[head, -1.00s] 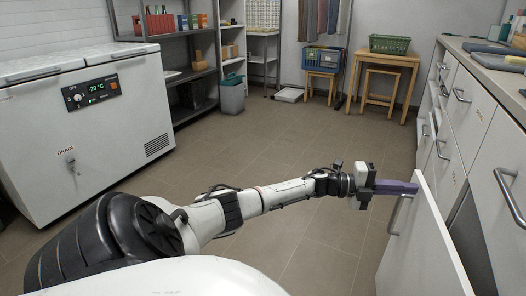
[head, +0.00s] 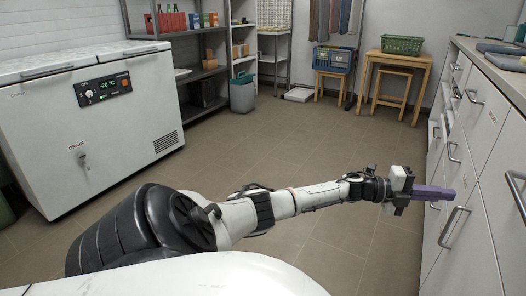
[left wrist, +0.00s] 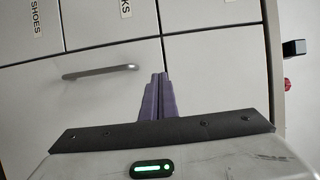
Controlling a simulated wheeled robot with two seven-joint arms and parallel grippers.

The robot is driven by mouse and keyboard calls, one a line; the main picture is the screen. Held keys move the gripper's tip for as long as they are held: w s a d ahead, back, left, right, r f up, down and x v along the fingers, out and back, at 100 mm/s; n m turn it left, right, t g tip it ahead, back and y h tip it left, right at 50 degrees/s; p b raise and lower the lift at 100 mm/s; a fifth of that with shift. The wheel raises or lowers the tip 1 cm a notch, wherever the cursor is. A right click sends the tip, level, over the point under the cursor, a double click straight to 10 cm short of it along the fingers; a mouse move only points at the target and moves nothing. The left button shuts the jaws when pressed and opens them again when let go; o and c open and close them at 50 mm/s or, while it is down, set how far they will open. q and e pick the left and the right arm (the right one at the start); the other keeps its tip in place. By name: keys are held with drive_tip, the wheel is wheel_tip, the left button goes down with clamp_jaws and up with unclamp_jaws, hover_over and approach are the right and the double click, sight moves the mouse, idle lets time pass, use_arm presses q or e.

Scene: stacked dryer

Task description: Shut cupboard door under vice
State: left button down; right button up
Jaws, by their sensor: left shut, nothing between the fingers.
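The white cupboard door (head: 470,258) with a bar handle (head: 452,228) is at the lower right of the head view. It looks flush or nearly flush with the cabinet front; a small gap cannot be ruled out. My left gripper (head: 448,193), with purple fingers, is shut and empty, close in front of the cabinet just above that handle. In the left wrist view the fingers (left wrist: 158,84) point at the white fronts near a vertical seam, right of a bar handle (left wrist: 100,72). Contact cannot be told. I cannot identify the vice. My right gripper is not in view.
The counter (head: 482,66) runs along the right above labelled drawers. A white chest freezer (head: 90,120) stands left. Shelves (head: 190,60), a grey bin (head: 242,92) and a wooden table (head: 405,62) with a green basket (head: 401,45) are at the back. The middle floor is clear.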

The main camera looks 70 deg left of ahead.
use_arm(q)
drive_tip(key=s+a, duration=0.9)
drive_tip(key=a, duration=0.1)
drive_tip(key=shift+s+a+p, duration=0.15)
drive_tip(key=shift+a+p, duration=0.05)
drive_tip(key=shift+p, duration=0.25)
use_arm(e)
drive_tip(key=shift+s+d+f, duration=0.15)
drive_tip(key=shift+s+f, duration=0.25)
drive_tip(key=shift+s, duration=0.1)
